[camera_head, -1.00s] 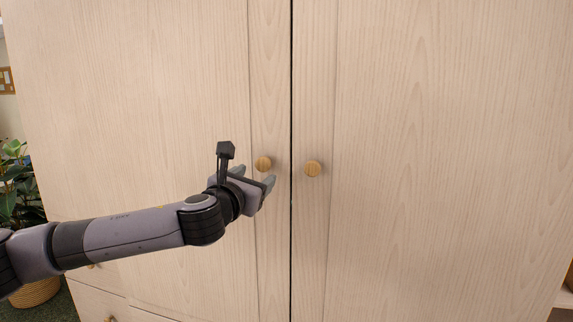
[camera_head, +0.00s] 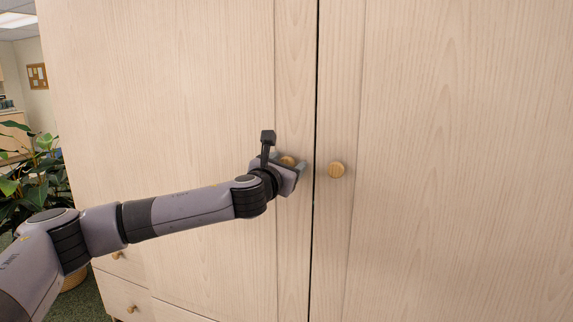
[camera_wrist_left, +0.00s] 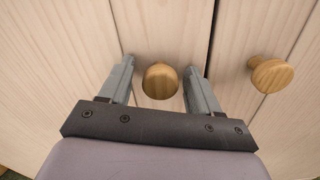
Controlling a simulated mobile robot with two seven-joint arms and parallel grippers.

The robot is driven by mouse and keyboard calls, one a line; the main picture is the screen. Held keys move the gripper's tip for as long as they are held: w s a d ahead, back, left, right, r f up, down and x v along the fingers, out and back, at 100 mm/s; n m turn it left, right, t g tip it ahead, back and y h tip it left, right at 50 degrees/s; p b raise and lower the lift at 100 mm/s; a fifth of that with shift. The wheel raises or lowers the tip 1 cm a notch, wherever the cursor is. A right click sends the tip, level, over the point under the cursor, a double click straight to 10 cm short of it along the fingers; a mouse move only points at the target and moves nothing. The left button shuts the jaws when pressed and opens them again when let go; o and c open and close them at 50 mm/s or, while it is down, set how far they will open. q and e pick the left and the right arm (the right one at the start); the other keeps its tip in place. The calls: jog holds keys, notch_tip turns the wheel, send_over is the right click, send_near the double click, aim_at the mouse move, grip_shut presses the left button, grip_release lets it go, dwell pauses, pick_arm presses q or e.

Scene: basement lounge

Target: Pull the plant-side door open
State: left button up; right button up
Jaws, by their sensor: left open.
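The plant-side door (camera_head: 170,110) is the left door of a pale wood wardrobe, and it is shut. Its round wooden knob (camera_head: 288,161) is partly hidden by my left gripper (camera_head: 292,165) in the head view. In the left wrist view the knob (camera_wrist_left: 160,81) sits between the two open fingers of my left gripper (camera_wrist_left: 160,82), with gaps on both sides. The right door (camera_head: 450,150) is also shut, and its knob (camera_head: 336,170) is just right of the seam. My right gripper is not in view.
A leafy potted plant (camera_head: 30,180) stands left of the wardrobe. Drawers with small knobs (camera_head: 118,255) are below the left door. A framed board (camera_head: 38,76) hangs on the far wall.

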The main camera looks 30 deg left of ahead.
pick_arm(q)
grip_shut()
jog(key=shift+s, duration=0.1)
